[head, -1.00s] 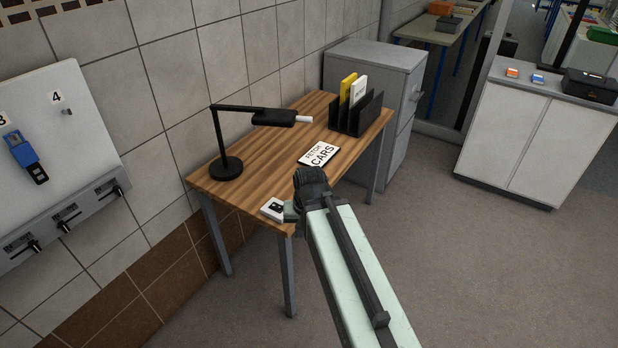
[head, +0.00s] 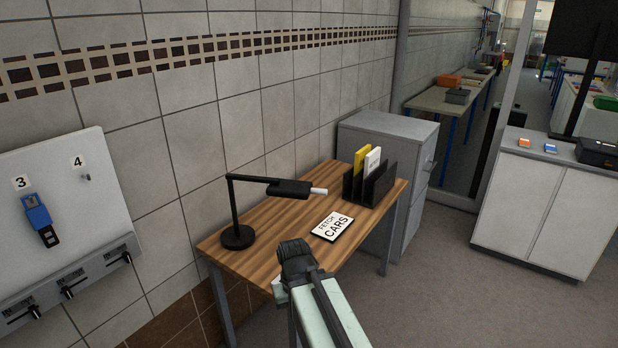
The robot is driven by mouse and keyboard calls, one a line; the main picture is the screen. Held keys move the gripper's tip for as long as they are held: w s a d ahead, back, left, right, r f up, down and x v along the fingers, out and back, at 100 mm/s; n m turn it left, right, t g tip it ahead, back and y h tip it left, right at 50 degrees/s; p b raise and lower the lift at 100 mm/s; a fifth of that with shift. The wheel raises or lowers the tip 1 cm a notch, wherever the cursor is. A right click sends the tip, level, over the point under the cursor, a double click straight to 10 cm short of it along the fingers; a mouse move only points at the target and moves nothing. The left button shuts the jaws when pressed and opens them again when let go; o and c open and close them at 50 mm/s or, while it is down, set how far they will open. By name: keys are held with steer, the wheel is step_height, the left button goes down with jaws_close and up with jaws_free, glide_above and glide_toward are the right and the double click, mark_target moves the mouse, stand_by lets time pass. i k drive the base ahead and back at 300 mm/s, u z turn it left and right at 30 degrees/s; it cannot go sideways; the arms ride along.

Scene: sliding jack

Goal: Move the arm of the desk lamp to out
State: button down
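The black desk lamp (head: 238,236) stands on the left back part of the wooden desk (head: 277,234). Its upright post rises from a round base. Its lamp arm (head: 250,179) runs to the right from the post top, ending in a dark head (head: 290,188) with a pale tip (head: 319,191). My arm reaches up from the bottom of the head view to the desk's front edge. Its dark upper joint shows in front of the lamp. My gripper's fingers cannot be made out, and nothing seen touches the lamp.
A sign reading CARS (head: 332,226) lies on the desk. A black file holder (head: 377,187) with yellow and white folders stands at the desk's right back. A grey cabinet (head: 390,140) is behind it. A wall panel (head: 75,190) is at left. Open floor lies right.

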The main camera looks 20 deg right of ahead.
mark_target(286, 188)
steer(key=i, duration=0.85)
steer(key=u, duration=1.2)
